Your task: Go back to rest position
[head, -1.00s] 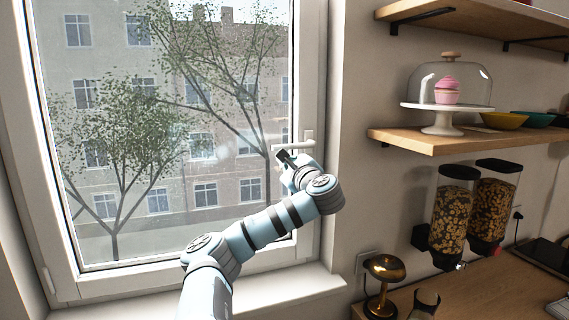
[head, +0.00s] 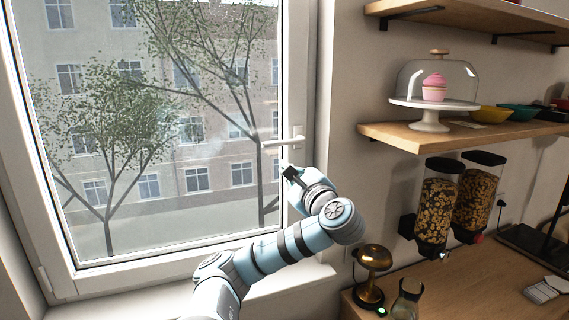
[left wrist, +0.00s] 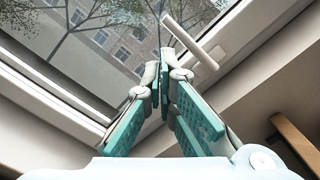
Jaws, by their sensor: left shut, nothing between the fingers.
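My left gripper (head: 290,172) is in front of the window's right frame, just below the white window handle (head: 283,141). The handle lies horizontal, pointing left. In the left wrist view the fingers (left wrist: 163,66) are together with nothing between them. The handle (left wrist: 190,42) shows there just beyond and to the right of the fingertips, apparently apart from them. The window (head: 160,120) looks closed in its frame. My right gripper is not in view.
A wooden counter (head: 450,285) at the lower right carries a brass lamp (head: 371,262) and a glass bottle (head: 407,298). Cereal dispensers (head: 455,205) hang on the wall under a shelf (head: 450,138) with a domed cake stand (head: 433,103). The sill (head: 285,290) looks clear.

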